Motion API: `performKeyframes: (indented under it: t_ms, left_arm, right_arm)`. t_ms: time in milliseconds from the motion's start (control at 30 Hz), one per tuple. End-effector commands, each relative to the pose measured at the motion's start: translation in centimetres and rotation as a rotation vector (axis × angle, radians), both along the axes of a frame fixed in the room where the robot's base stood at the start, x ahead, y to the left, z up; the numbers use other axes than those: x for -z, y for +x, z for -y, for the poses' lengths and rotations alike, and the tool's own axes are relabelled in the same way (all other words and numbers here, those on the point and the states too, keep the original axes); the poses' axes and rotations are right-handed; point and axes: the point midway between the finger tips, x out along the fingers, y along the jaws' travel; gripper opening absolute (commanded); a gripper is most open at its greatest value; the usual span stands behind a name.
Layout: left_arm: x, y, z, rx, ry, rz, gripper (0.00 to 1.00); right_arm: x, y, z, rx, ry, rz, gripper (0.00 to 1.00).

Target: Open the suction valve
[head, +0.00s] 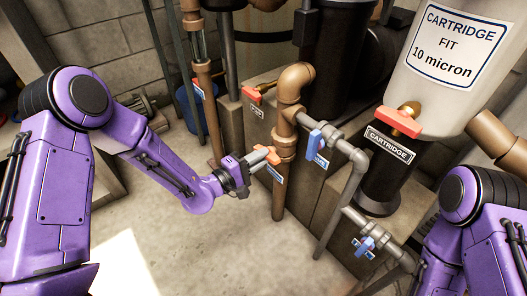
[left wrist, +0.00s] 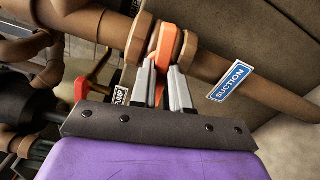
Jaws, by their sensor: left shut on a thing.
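The suction valve has an orange lever (head: 272,157) on a vertical brown pipe (head: 279,200). A blue SUCTION label (head: 274,174) sits just below the lever. My left gripper (head: 262,157) reaches in from the left and is shut on the lever. In the left wrist view the orange lever (left wrist: 163,50) stands between the two grey fingers (left wrist: 162,85) and lies across the pipe. The blue SUCTION label (left wrist: 231,80) is to the right there, clear of the fingers. My right arm shows at the right edge of the head view; its gripper is out of view.
A blue-handled valve (head: 316,139) stands close right of the suction pipe. Another blue valve (head: 366,243) is lower right. A red-handled valve (head: 257,95) is behind. The cartridge housing (head: 450,70) with a red handle (head: 402,122) is at right. Floor at front is clear.

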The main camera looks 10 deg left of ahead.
Motion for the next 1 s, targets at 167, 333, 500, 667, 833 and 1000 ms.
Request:
performKeyframes:
  t_ms: [167,333,500,667,833,1000]
  left_arm:
    - [-0.7,-0.1,-0.1,-0.002,-0.286,-0.229,0.00]
    - [-0.5,-0.1,-0.1,-0.002,-0.612,-0.481,0.00]
    - [-0.3,-0.1,-0.1,0.000,-0.924,-0.723,0.00]
    - [-0.1,-0.1,0.0,0.001,-1.100,-0.861,0.00]
    - [0.0,-0.1,0.0,0.001,-1.117,-0.874,0.00]
    - [0.0,-0.1,0.0,0.001,-1.115,-0.873,0.47]
  right_arm:
    - [-3.6,0.3,0.2,-0.004,-0.004,0.003,0.43]
    - [-5.3,0.4,0.3,-0.006,-0.007,0.004,0.43]
    - [-6.4,0.5,0.4,-0.008,-0.009,0.005,0.43]
    - [-6.6,0.5,0.4,-0.008,-0.009,0.005,0.43]
    - [-6.5,0.5,0.4,-0.008,-0.009,0.005,0.43]
    - [-6.5,0.5,0.4,-0.008,-0.009,0.005,0.43]
